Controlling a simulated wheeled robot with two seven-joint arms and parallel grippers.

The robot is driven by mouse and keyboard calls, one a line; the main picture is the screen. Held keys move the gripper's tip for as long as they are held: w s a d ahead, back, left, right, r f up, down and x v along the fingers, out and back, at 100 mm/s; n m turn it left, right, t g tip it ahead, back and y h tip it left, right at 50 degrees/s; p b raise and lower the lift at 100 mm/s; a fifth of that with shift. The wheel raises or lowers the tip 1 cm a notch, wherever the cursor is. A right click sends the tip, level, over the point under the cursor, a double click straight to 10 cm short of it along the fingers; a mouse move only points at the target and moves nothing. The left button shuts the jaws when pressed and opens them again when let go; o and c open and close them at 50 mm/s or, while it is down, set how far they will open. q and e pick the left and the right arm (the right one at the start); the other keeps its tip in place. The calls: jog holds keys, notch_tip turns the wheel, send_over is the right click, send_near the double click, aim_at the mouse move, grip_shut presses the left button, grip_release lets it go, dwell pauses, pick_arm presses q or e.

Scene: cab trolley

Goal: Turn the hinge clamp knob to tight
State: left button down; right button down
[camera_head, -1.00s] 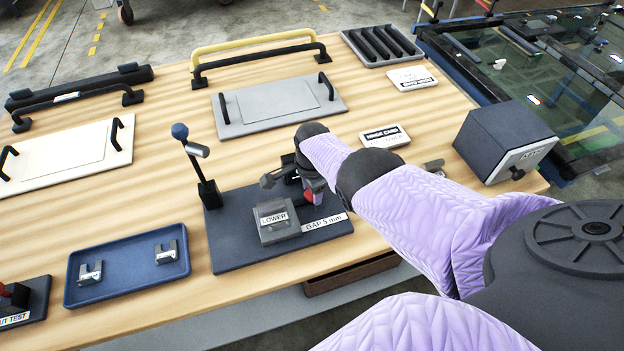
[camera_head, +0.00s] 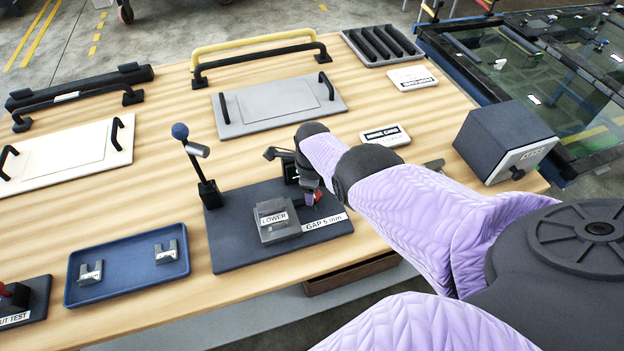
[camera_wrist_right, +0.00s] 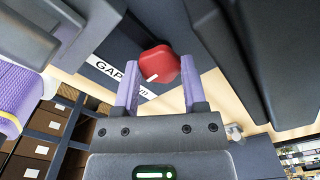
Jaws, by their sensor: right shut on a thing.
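The hinge clamp fixture stands on a dark base plate (camera_head: 235,240) labelled GAP 5 mm in the head view. A grey block (camera_head: 279,228) labelled LOWER sits on it. The red knob (camera_wrist_right: 160,66) shows between the fingers in the right wrist view, with a short white mark on its face. My right gripper (camera_wrist_right: 159,86) is shut on the knob, one purple finger on each side. In the head view my right arm and wrist hide most of the gripper (camera_head: 311,187), and only a bit of red shows beside it. My left gripper is not in view.
A post with a blue ball top (camera_head: 180,131) stands at the plate's back left. A blue tray (camera_head: 110,288) with two metal pieces lies to the left. A dark box (camera_head: 500,138) and a HINGE CARD (camera_head: 385,136) are to the right. Bare wood surrounds the plate.

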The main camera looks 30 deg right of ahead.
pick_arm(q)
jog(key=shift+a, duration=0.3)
pick_arm(e)
jog(key=shift+d+r+m, duration=0.1)
jog(key=shift+m, duration=0.2)
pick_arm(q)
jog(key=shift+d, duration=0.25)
pick_arm(e)
jog(key=shift+c, duration=2.2)
grip_release()
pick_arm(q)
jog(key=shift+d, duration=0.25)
pick_arm(e)
jog(key=o, duration=0.3)
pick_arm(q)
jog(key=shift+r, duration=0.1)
